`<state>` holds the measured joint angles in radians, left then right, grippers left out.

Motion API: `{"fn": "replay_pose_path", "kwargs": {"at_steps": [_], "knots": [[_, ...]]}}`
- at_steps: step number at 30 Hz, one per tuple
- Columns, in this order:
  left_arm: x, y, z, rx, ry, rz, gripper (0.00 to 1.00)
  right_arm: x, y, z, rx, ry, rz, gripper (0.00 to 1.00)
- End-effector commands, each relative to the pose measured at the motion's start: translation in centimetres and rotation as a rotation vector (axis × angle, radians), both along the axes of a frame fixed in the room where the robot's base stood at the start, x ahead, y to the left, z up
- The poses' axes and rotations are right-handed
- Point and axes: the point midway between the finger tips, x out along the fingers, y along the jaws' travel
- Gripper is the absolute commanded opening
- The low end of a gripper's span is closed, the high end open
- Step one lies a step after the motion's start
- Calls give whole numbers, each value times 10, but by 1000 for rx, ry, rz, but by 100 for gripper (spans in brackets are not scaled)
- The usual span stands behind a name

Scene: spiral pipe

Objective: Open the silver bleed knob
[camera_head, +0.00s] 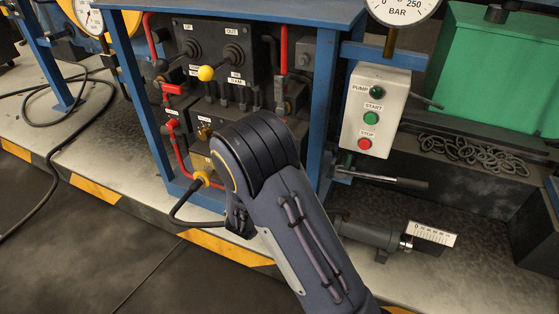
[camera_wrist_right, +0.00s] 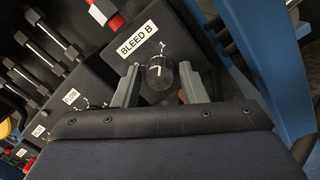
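The bleed knob (camera_wrist_right: 159,73) is a dark, shiny round cap with a white mark, below a "BLEED B" label (camera_wrist_right: 136,41) in the right wrist view. My right gripper (camera_wrist_right: 158,78) is open, with one finger on each side of the knob. A gap shows between the knob and each finger. In the head view my right arm comes in from the bottom and hides its gripper and this knob. My left gripper is not in view.
A blue frame post (camera_wrist_right: 262,65) stands close on the right of the gripper. A pump control box (camera_head: 375,110) hangs to the right. The floor at lower left is clear except for cables.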

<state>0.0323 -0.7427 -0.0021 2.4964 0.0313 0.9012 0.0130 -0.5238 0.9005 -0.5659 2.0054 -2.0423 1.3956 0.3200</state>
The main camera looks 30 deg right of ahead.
Motion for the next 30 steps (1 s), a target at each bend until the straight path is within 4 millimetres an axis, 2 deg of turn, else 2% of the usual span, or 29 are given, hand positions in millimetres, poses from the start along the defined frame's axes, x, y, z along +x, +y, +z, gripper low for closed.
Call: {"fn": "replay_pose_path", "kwargs": {"at_steps": [3,12,24,30], "knots": [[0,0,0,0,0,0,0,0,0,0,-1,0,-1,50],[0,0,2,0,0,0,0,-2,3,1,-2,0,0,50],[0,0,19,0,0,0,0,-37,52,-3,-2,1,3,50],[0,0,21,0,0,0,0,-46,62,-5,-2,1,0,50]]}}
